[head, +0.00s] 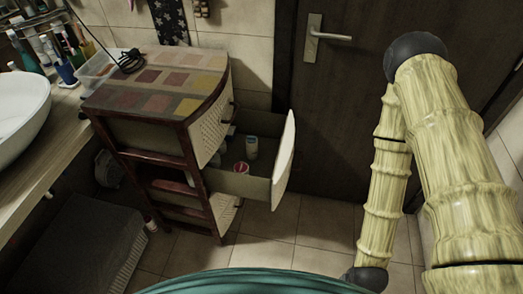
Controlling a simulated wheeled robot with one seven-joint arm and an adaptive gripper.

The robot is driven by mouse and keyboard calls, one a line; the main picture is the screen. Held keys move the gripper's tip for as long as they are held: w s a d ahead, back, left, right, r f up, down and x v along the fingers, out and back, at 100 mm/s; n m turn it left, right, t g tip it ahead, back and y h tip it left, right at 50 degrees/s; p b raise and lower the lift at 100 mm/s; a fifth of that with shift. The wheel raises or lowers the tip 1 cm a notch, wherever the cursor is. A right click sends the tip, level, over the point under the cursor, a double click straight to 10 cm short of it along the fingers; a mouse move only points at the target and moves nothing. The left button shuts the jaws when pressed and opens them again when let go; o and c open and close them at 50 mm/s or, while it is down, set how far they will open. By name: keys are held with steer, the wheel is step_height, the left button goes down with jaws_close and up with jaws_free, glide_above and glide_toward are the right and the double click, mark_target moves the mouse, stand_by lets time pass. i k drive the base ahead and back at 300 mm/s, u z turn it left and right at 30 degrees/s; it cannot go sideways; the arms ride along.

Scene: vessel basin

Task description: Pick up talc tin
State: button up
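An open drawer (288,155) juts out to the right from a small dark-wood cabinet. Inside it stands a small pale cylindrical container (252,148), which looks like the talc tin, though its label is too small to read. A small item with a red top (241,167) sits in front of it in the drawer. The drawer's left part is partly hidden by the cabinet. My arm fills the right side of the view and bends down to the floor area right of the drawer. My gripper is out of view.
The cabinet top (155,85) has a patchwork pattern. A counter with a white basin (18,115) and several bottles is on the left. A dark door (340,85) stands behind the drawer. Tiled floor (275,225) in front is clear.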

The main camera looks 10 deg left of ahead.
mark_target(252, 149)
steer(key=z, duration=0.05)
steer(key=k, duration=0.5)
steer(key=u, duration=1.65)
steer(key=i, duration=0.95)
steer(key=z, duration=1.3)
